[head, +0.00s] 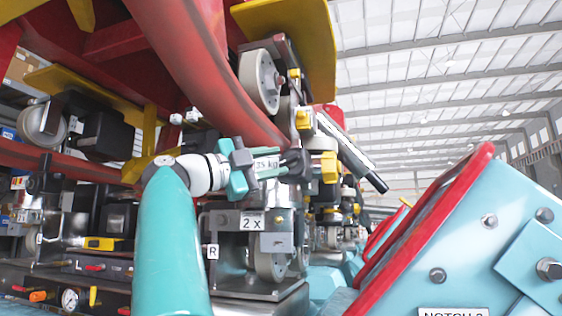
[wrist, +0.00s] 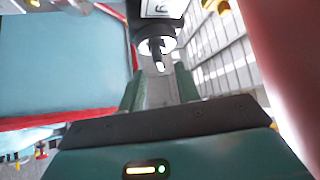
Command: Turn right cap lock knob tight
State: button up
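My gripper (head: 284,164) reaches in from the left in the head view, at the end of my teal arm. Its two fingers stand apart, and a "75 kg" label (head: 266,163) shows between them. A dark knob-like part (head: 297,162) is right at the fingertips; I cannot tell whether they touch it. In the wrist view my gripper (wrist: 159,73) has its fingers spread. A dark cylindrical part (wrist: 157,45) with a pale ring and a small pin lies just beyond the tips. I cannot tell for sure that this is the right cap lock knob.
A red curved rail (head: 205,70) passes close above my gripper. A grey wheel (head: 260,80) and yellow knob (head: 330,167) are nearby. A black-ended bar (head: 373,183) juts right. Below is a "2 x" label (head: 252,222). A blue panel with red edging (head: 470,235) fills the right.

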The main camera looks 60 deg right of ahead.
jog(key=v, duration=1.1)
